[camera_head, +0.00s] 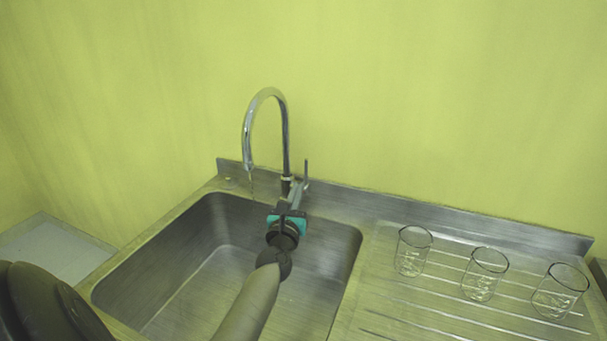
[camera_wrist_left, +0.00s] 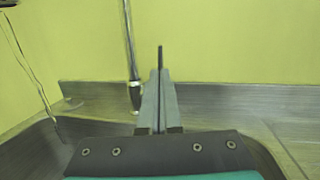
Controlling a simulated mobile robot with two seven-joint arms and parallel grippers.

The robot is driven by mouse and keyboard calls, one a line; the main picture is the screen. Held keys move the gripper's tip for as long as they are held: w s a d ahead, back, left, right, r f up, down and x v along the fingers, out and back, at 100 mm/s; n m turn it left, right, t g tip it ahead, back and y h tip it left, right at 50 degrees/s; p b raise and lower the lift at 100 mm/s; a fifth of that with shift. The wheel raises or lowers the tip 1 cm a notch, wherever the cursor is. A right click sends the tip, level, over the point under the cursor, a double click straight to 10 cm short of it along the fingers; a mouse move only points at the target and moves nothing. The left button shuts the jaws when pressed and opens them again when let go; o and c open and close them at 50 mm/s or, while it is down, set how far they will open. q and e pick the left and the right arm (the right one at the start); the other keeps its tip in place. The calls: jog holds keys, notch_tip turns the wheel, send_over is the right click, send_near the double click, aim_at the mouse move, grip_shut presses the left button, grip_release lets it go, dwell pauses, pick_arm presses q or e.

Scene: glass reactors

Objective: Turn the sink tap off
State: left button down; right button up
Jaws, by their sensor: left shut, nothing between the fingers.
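The tap (camera_head: 286,135) is a chrome gooseneck at the sink's back edge; its lower pipe shows in the left wrist view (camera_wrist_left: 130,45). A thin stream of water (camera_head: 251,183) hangs below the spout, and it also shows in the left wrist view (camera_wrist_left: 32,65). The tap's thin lever (camera_head: 306,170) stands upright just right of the pipe. My left gripper (camera_head: 298,188) reaches over the basin, shut and empty, with its tips close to the lever. In the left wrist view the lever (camera_wrist_left: 160,56) rises directly behind the shut fingers (camera_wrist_left: 158,100); contact cannot be told. My right gripper is out of view.
The steel sink basin (camera_head: 190,262) lies under my left arm. Three glass beakers (camera_head: 413,252) (camera_head: 484,275) (camera_head: 559,292) stand on the ribbed drainboard (camera_head: 385,300) at the right. A plain yellow wall (camera_head: 420,90) rises behind the sink.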

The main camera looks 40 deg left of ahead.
aim_at(306, 165)
pick_arm(q)
jog(key=b+x, duration=0.1)
jog(key=x, duration=0.6)
jog(key=shift+w+b, duration=0.1)
jog(key=shift+b, duration=0.25)
jog(key=shift+w+a, duration=0.2)
jog(key=shift+w, duration=0.1)
jog(key=shift+w, duration=0.1)
